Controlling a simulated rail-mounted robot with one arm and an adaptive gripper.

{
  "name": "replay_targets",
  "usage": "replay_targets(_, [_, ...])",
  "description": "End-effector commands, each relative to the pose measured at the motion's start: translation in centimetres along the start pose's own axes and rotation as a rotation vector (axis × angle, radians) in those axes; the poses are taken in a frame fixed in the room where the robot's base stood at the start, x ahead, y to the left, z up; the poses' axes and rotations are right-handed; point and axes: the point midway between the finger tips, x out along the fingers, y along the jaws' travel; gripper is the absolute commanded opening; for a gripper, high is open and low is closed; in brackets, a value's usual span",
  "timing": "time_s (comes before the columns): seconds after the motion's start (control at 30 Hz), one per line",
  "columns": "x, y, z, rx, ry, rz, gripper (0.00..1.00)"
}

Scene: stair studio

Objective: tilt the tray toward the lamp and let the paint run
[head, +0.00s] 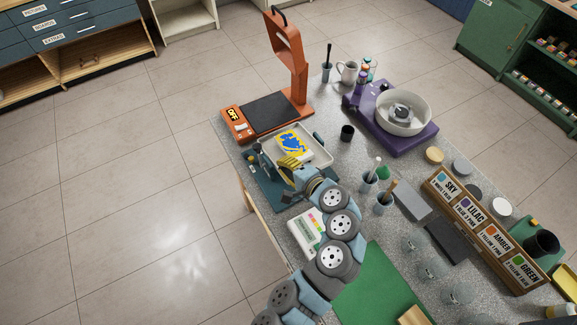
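A shallow pale tray (324,157) sits near the table's far left side, at the near edge of the orange lamp stand. Blue and yellow paint (293,143) lies in it, the blue as a patch within the yellow. The lamp (297,65) is an orange upright with a bent head, over a dark plate; its base label reads OFF. My gripper (289,164), with yellow and dark stripes, is at the tray's near side and overlaps it in the head view. The arm hides the near rim, so contact and finger opening cannot be told. The tray looks roughly level.
A teal base (276,192) lies under the gripper. A purple wheel unit with a white bowl (403,113) stands right of the lamp. A dark cup (347,132), brush cups (384,204) and a labelled paint rack (483,229) are to the right. Open floor lies left.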

Motion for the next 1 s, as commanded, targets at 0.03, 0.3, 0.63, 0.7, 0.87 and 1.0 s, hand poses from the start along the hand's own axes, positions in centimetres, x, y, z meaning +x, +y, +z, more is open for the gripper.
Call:
replay_targets(0.03, [0.7, -0.1, 0.2, 0.000, -0.007, 0.003, 0.00])
replay_targets(0.3, [3.8, 0.0, 0.1, -0.001, -0.004, 0.003, 0.00])
replay_targets(0.63, [7.0, -0.1, 0.0, -0.002, -0.002, 0.002, 0.00])
replay_targets(0.7, [7.7, -0.1, 0.1, -0.002, -0.004, 0.002, 0.00])
replay_targets(0.87, [8.8, -0.1, 0.0, -0.003, -0.001, 0.000, 0.00])
replay_targets(1.0, [9.4, 0.0, 0.1, -0.001, -0.003, 0.001, 0.00])
